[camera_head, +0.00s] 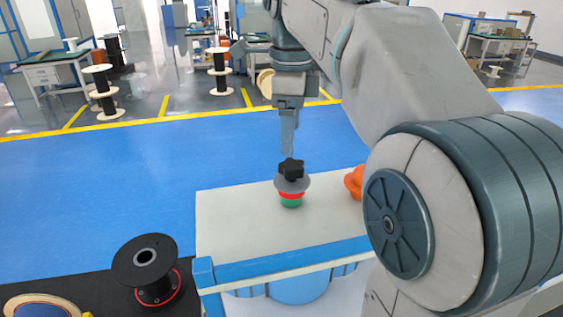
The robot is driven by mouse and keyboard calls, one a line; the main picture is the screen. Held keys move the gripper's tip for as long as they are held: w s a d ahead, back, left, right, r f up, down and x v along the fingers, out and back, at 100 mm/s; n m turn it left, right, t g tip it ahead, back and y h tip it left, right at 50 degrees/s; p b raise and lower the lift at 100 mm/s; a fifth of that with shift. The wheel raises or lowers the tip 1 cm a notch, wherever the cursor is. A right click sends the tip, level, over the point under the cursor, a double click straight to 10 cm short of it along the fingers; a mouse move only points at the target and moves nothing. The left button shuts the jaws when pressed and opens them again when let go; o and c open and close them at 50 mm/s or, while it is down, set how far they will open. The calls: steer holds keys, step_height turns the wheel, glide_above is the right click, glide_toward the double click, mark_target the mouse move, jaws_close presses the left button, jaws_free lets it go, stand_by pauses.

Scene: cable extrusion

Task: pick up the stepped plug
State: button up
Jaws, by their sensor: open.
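The stepped plug (292,188) stands upright on the white tabletop (235,222). It has a black star-shaped knob on top, a wide grey disc, then narrower red and green steps below. My gripper (288,153) points straight down just above the plug's knob. Its jaws are open and seen nearly edge-on, so they look like one grey strip. The fingertips appear to end at or just above the knob; I cannot tell whether they touch or straddle it.
An orange object (354,182) stands right of the plug, partly hidden by my arm. A black spool (147,268) and a flat round piece (40,307) lie on a dark surface at lower left. The white tabletop left of the plug is clear.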

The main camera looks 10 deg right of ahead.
mark_target(290, 165)
steer(key=shift+w, duration=0.2)
steer(key=shift+w+f, duration=0.1)
steer(key=shift+f, duration=0.3)
step_height(290, 165, down, 8)
steer(key=shift+r, duration=0.1)
steer(key=shift+d+f+p, duration=0.2)
steer(key=shift+f+p, duration=0.15)
steer(key=shift+f, duration=2.2)
steer(key=c, duration=0.8)
